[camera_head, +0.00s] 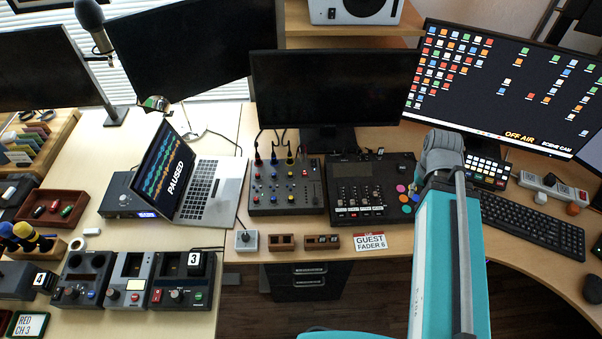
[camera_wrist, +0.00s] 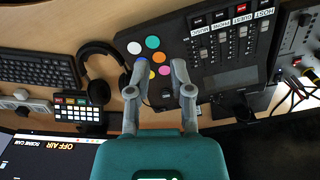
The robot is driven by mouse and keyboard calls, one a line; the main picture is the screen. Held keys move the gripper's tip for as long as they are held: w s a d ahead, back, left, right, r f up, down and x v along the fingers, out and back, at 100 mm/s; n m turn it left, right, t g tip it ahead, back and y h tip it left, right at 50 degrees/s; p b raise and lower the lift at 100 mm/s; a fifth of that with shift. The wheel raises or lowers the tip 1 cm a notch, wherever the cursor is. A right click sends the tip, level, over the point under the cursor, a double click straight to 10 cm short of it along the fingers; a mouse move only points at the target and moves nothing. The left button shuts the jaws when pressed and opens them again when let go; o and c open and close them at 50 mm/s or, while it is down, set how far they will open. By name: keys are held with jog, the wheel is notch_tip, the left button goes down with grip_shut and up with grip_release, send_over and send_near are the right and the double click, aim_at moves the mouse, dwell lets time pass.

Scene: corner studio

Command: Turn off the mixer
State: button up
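A grey knob mixer (camera_head: 287,186) with coloured knobs and plugged cables sits on the desk below the dark middle monitor. It shows at the right edge of the wrist view (camera_wrist: 304,50). Beside it is a black fader console (camera_head: 345,213) with coloured round pads. The console fills the upper middle of the wrist view (camera_wrist: 183,36), its fader labels upside down. Which one the task calls the mixer, and any power switch, I cannot tell. My gripper (camera_wrist: 159,68) is open and empty, its fingers over the pad end of the console. In the head view my arm hides the fingers.
A keyboard (camera_head: 530,228) and a small lit button pad (camera_head: 487,172) lie right of the console. Headphones (camera_wrist: 98,68) lie near the pads. A small grey lever box (camera_head: 246,241) and a GUEST card (camera_head: 370,241) sit at the front edge. A laptop (camera_head: 207,187) stands left.

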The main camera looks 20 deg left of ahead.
jog(key=shift+w+a, duration=0.3)
jog(key=shift+w, duration=0.1)
jog(key=shift+c, duration=0.9)
jog(key=w+a+n, duration=0.6)
jog(key=a, duration=0.1)
jog(key=shift+w+f+b, duration=0.1)
jog(key=shift+f+b, duration=0.2)
jog(key=shift+f, duration=0.05)
grip_shut()
jog(key=w+a+n, duration=0.3)
jog(key=a+n, duration=0.2)
jog(key=a, duration=0.3)
jog(key=w+a+n+t+b, duration=0.1)
jog(key=w+a+n, duration=0.2)
jog(key=a+n, duration=0.2)
jog(key=w+a+f+n, duration=0.1)
jog(key=w+a+n, duration=0.2)
jog(key=a, duration=0.8)
jog(key=shift+w+a+n, duration=0.25)
jog(key=shift+a+n, duration=0.15)
jog(key=shift+n, duration=0.7)
jog(key=shift+f, duration=0.1)
